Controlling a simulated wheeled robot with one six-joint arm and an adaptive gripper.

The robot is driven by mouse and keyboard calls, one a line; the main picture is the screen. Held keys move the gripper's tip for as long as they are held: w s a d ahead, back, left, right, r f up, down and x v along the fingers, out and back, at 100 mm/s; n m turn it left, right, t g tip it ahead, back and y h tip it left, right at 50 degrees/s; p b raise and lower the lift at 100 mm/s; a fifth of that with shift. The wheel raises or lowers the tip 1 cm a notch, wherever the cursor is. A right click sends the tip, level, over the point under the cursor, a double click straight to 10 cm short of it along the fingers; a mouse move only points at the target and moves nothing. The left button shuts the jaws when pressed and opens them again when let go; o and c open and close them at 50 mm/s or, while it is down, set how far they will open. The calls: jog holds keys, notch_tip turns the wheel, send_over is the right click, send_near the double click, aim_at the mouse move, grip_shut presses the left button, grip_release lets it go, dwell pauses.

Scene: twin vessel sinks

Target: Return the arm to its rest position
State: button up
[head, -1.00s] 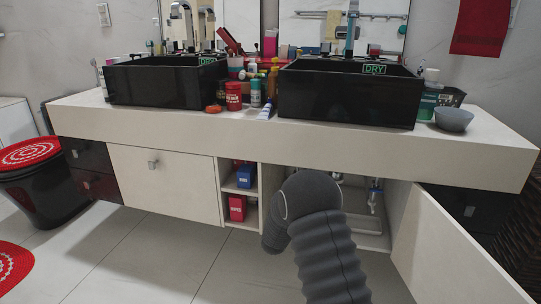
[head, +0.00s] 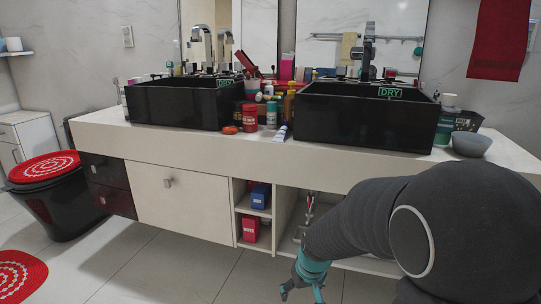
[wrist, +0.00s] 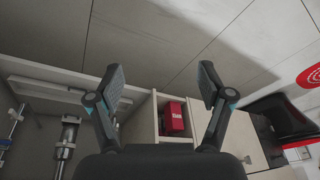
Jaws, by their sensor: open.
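My gripper (head: 301,287) hangs low in front of the open cabinet (head: 286,222) under the right sink, at the bottom of the head view. In the wrist view my gripper (wrist: 163,85) has its two fingers spread wide apart with nothing between them. Behind the gap show the open shelf and a red box (wrist: 173,118). My dark, ribbed arm fills the lower right of the head view and hides the right part of the cabinet opening.
Two black vessel sinks (head: 188,104) (head: 352,122) stand on the white counter (head: 200,144), with bottles and jars between them. A blue box (head: 260,196) and a red box (head: 250,228) sit in the shelf.

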jog(key=s+d+r+m+t+p, duration=0.1)
jog(key=s+d+r, duration=0.3)
jog(key=s+r, duration=0.6)
jog(key=s+d+r+m+t+h, duration=0.1)
jog(key=s+d+r, duration=0.3)
jog(key=s+r, duration=0.5)
jog(key=shift+s+r+m+t+p, duration=0.3)
jog(key=shift+s+r+t+p, duration=0.1)
jog(key=shift+s, duration=1.05)
